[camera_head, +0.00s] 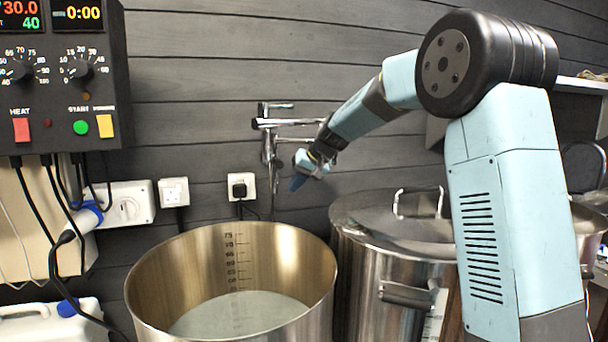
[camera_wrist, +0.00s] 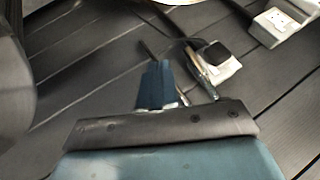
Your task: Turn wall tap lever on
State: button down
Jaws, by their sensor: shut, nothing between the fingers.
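The metal wall tap (camera_head: 268,148) is on the dark plank wall, in the middle of the head view. Short bars stick out to the right from its upper part; I cannot tell for sure which one is the lever.
A large open steel pot (camera_head: 150,300) stands below the tap. A lidded steel pot (camera_head: 385,225) is to its right. A socket with a black plug (camera_head: 240,187) and another socket (camera_head: 173,191) are left of the tap. A control box (camera_head: 60,100) hangs at far left.

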aim_at(277, 177)
jog(key=a, duration=0.2)
jog(key=shift+w+a+f, duration=0.1)
jog(key=shift+a+f, duration=0.2)
